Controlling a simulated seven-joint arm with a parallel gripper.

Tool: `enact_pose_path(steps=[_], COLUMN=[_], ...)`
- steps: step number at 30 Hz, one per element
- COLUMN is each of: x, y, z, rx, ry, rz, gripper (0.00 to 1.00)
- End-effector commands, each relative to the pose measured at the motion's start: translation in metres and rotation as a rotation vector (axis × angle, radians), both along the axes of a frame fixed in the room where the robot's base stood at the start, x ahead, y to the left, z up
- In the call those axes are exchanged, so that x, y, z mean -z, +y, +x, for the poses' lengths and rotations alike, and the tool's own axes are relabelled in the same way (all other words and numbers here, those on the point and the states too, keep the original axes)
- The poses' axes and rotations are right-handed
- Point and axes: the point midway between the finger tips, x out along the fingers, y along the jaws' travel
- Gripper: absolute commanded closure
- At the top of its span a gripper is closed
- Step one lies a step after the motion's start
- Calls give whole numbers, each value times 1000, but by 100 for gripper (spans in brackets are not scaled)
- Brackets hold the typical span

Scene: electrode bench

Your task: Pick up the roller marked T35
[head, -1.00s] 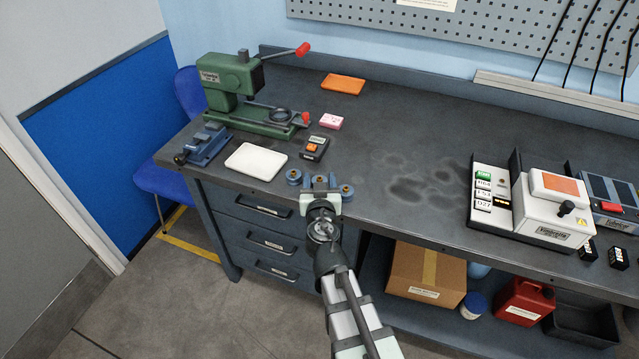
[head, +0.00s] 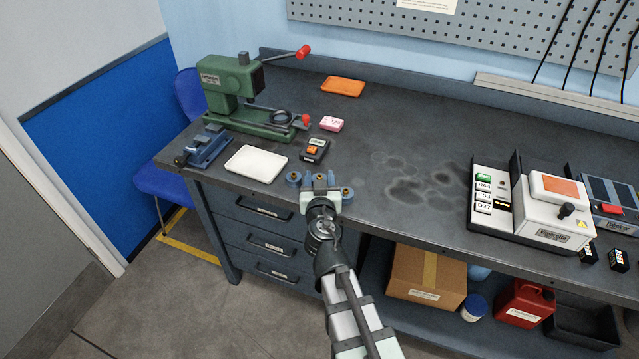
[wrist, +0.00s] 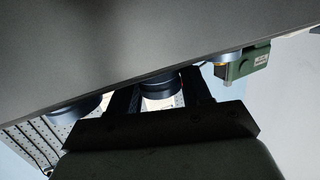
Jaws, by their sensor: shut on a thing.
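Several blue rollers with pale centres stand in a row at the front edge of the bench. The left roller (head: 293,179) and the right roller (head: 347,194) are free, on either side of my gripper. My gripper (head: 320,181) is shut on the middle roller (wrist: 160,88), which sits between the two dark fingers in the wrist view. The neighbouring rollers also show there, one at left (wrist: 76,112) and one at right (wrist: 228,57). No mark is readable on any roller, so I cannot tell which is T35. I cannot tell whether the held roller touches the bench.
A white tray (head: 256,164), a small black device with an orange button (head: 313,150) and a pink block (head: 331,124) lie behind the rollers. A green press (head: 232,90) stands at back left, a white machine (head: 549,211) at right. The bench's middle is clear.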

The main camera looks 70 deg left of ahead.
Motion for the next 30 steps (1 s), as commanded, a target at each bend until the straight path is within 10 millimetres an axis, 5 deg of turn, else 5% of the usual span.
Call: enact_pose_path(steps=[18, 30], x=[-76, -85], y=[0, 0], z=[0, 0], rx=[1, 1], ry=[-1, -1], rz=[2, 0], gripper=[84, 84])
